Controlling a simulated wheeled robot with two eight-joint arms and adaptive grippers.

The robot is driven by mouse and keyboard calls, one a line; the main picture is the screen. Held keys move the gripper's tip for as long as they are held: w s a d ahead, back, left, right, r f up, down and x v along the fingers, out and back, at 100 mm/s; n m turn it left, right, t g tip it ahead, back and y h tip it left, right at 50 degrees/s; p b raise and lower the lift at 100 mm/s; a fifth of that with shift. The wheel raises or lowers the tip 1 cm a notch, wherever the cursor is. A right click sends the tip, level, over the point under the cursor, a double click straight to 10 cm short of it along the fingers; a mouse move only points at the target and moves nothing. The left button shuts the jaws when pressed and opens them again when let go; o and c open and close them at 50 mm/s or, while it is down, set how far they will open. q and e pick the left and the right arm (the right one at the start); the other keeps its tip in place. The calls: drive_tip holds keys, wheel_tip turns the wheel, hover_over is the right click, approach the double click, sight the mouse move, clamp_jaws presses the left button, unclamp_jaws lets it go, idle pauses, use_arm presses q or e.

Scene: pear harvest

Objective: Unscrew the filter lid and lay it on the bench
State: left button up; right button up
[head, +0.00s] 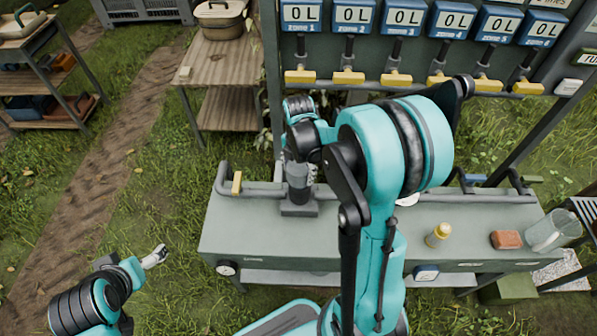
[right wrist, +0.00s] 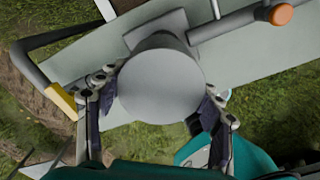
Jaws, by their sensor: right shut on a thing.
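The filter (head: 298,190) is a dark grey upright cylinder on a square base at the left part of the bench (head: 240,225). Its round grey lid (right wrist: 160,82) fills the middle of the right wrist view, with a finger on each side. My right gripper (right wrist: 155,110) is shut on the lid, above the filter body. In the head view my right arm hides most of this gripper and the lid's edge. Whether the lid is loose on its thread cannot be seen. My left gripper (head: 156,256) is off the bench's left end, over grass; its jaw opening is unclear.
A yellow-capped bottle (head: 438,235), a brown block (head: 506,239) and a clear jar (head: 550,231) stand on the bench's right part. A grey pipe with a yellow handle (head: 237,183) runs along its back left. Valves with yellow handles (head: 348,77) hang behind. The bench's front left is bare.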

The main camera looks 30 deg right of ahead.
sight(298, 167)
drive_tip(key=shift+s+r+p, duration=0.1)
drive_tip(key=shift+r+p, duration=1.15)
drive_tip(key=shift+r, duration=0.6)
drive_tip(key=shift+a+f, duration=0.1)
